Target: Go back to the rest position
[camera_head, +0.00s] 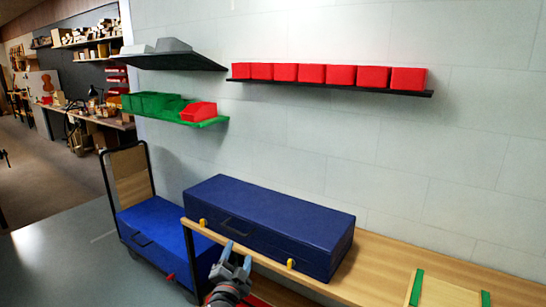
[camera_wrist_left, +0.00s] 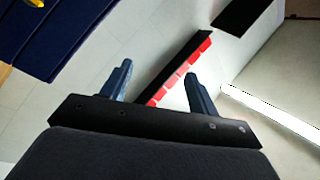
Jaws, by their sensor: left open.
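My left gripper (camera_head: 237,254) is at the bottom of the head view, in front of the blue case on the bench. Its two blue-grey fingers are apart, with nothing visible between them. In the left wrist view the fingers (camera_wrist_left: 158,72) also stand apart and empty. The closed dark blue case (camera_head: 270,220) lies on the wooden bench (camera_head: 395,262), with yellow latches on its front. Part of a blue case shows at the top left of the left wrist view (camera_wrist_left: 45,40). My right gripper is not in view.
A cart with a black handle (camera_head: 103,170) carries another blue case (camera_head: 160,230) at the left. Wall shelves hold red bins (camera_head: 325,74) and green bins (camera_head: 155,103). A wooden board with green strips (camera_head: 450,292) is at the bottom right. Grey floor is open at the lower left.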

